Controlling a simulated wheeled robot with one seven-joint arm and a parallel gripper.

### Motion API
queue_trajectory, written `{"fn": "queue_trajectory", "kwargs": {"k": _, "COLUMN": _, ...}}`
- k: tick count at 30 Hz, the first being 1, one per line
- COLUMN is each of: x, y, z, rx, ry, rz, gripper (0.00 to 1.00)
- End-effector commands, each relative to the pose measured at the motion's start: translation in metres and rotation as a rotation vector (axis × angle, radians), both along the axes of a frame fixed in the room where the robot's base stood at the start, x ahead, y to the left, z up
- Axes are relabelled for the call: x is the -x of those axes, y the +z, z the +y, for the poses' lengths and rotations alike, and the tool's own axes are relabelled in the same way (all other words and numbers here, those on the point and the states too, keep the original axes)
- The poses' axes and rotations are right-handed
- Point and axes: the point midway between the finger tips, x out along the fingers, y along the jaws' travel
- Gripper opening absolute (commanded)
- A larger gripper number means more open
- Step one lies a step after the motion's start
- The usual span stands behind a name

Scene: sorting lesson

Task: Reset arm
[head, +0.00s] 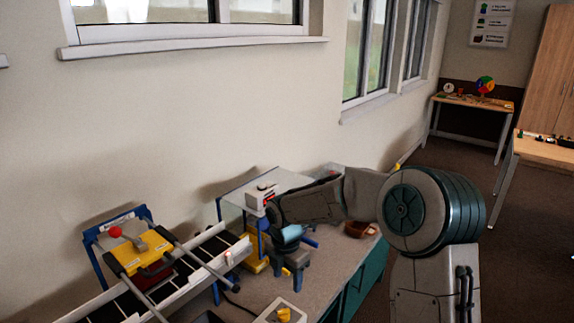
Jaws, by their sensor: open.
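My arm reaches left from the right side of the head view and bends down over the long grey counter (328,272). My gripper (291,280) hangs at its end, pointing down, just right of a yellow and blue stand. It is small and dark here, and its jaws are open. I see nothing held between them. The spot right below the fingertips is partly hidden by the gripper itself.
A conveyor (205,258) with a yellow hinged unit (139,248) stands at left. A white-topped machine (268,187) is close behind my wrist. A brown bowl (357,229) sits right. A pale box (279,312) lies in front. Far tables (476,102) stand beyond open floor.

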Motion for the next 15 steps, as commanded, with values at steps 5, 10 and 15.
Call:
{"fn": "queue_trajectory", "kwargs": {"k": 5, "x": 0.034, "y": 0.033, "z": -0.034, "rx": 0.058, "ry": -0.35, "rz": -0.057, "gripper": 0.55}}
{"fn": "queue_trajectory", "kwargs": {"k": 10, "x": 0.072, "y": 0.062, "z": -0.068, "rx": 0.072, "ry": -0.744, "rz": -0.125, "gripper": 0.55}}
{"fn": "queue_trajectory", "kwargs": {"k": 15, "x": 0.114, "y": 0.085, "z": -0.098, "rx": 0.037, "ry": -1.149, "rz": -0.188, "gripper": 0.55}}
